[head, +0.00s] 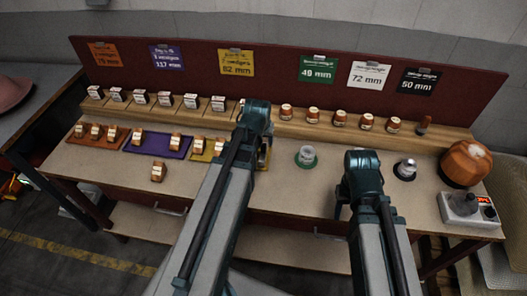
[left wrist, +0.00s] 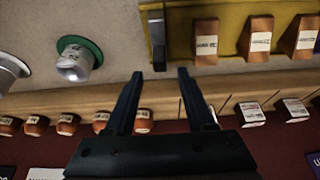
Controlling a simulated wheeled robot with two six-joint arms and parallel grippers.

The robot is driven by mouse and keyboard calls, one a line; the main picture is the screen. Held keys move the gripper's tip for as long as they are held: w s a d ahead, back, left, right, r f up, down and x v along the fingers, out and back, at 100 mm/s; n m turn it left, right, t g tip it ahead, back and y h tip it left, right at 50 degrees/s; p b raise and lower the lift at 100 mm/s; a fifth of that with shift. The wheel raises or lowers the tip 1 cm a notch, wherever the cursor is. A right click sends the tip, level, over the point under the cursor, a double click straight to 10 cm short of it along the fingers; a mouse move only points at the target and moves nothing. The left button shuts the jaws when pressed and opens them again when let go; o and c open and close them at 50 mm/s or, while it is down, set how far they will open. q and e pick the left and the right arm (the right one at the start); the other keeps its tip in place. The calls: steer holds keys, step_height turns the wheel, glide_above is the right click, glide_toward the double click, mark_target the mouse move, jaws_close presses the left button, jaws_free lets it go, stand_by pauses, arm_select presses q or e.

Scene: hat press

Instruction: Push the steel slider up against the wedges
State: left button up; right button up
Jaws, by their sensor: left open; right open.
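The steel slider (left wrist: 157,36) is a narrow grey bar at the end of the yellow tray (left wrist: 178,50) in the left wrist view. Wooden wedges with white labels stand on that tray; the nearest wedge (left wrist: 206,42) is apart from the slider, with bare yellow between them. My left gripper (left wrist: 160,72) is open and empty, its fingertips to either side of the slider's near end; I cannot tell whether they touch it. In the head view my left arm hides part of the yellow tray (head: 208,157). My right gripper (head: 340,207) is open, partly hidden, over the table's front.
A steel cup on a green disc (head: 306,158) stands right of my left arm. A wooden ledge (head: 230,110) with labelled blocks and cups runs along the back. Purple (head: 150,147) and orange (head: 85,139) trays hold more wedges. A loose wedge (head: 158,171) lies in front.

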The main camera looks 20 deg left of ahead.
mark_target(263, 145)
arm_select(q)
steer(key=b+x, duration=0.3)
steer(key=x, duration=0.2)
steer(key=shift+r, duration=0.1)
